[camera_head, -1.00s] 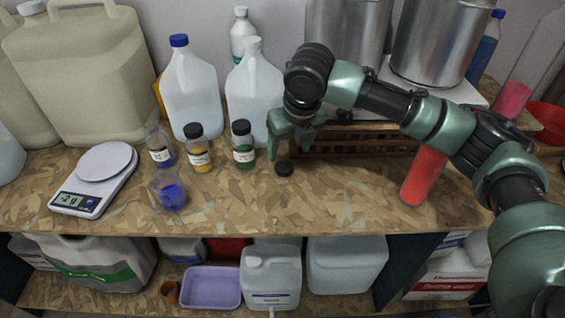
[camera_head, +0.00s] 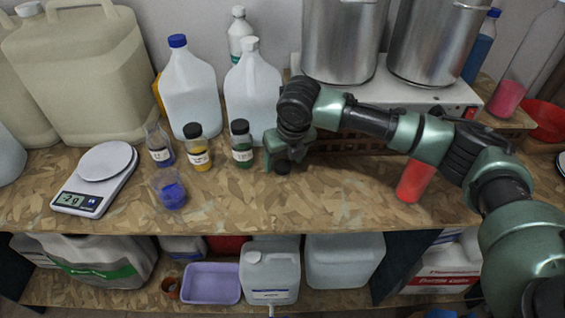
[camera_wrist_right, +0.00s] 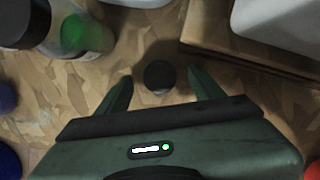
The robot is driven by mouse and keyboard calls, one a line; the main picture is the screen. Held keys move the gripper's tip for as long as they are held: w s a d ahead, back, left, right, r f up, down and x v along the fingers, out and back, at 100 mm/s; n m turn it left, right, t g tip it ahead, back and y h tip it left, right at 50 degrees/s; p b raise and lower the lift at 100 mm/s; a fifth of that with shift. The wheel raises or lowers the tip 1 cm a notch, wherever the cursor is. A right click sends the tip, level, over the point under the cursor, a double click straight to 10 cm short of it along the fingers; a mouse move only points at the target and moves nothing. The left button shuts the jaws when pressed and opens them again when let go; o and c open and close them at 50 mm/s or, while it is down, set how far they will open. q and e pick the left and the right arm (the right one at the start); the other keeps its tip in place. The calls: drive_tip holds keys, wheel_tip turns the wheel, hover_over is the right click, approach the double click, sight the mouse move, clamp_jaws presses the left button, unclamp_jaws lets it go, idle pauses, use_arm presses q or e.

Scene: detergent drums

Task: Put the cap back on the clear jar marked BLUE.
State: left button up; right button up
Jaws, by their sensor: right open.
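A small black cap (camera_head: 283,167) lies on the bench right of the green jar. It also shows in the right wrist view (camera_wrist_right: 159,75). My right gripper (camera_head: 284,158) is open and low over the bench. Its fingers stand on either side of the cap, apart from it in the right wrist view (camera_wrist_right: 158,82). A clear jar with blue content (camera_head: 160,146) stands upright without a cap, left of the yellow jar; its label is too small to read. My left gripper is not in view.
A capped yellow jar (camera_head: 197,151) and capped green jar (camera_head: 241,147) stand between the uncapped jar and my gripper. A clear beaker with blue content (camera_head: 172,195) and a scale (camera_head: 102,176) are at left. A wooden rack (camera_head: 345,143) is close behind my gripper.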

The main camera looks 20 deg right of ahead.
sight(283, 166)
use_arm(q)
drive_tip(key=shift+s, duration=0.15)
use_arm(e)
drive_tip(key=shift+w+f, duration=0.1)
drive_tip(key=shift+f, duration=0.4)
drive_tip(key=c, duration=1.4)
drive_tip(key=shift+r, duration=0.1)
use_arm(q)
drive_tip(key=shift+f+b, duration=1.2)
drive_tip(key=shift+b, duration=0.05)
use_arm(e)
wheel_tip(283, 166, up, 20)
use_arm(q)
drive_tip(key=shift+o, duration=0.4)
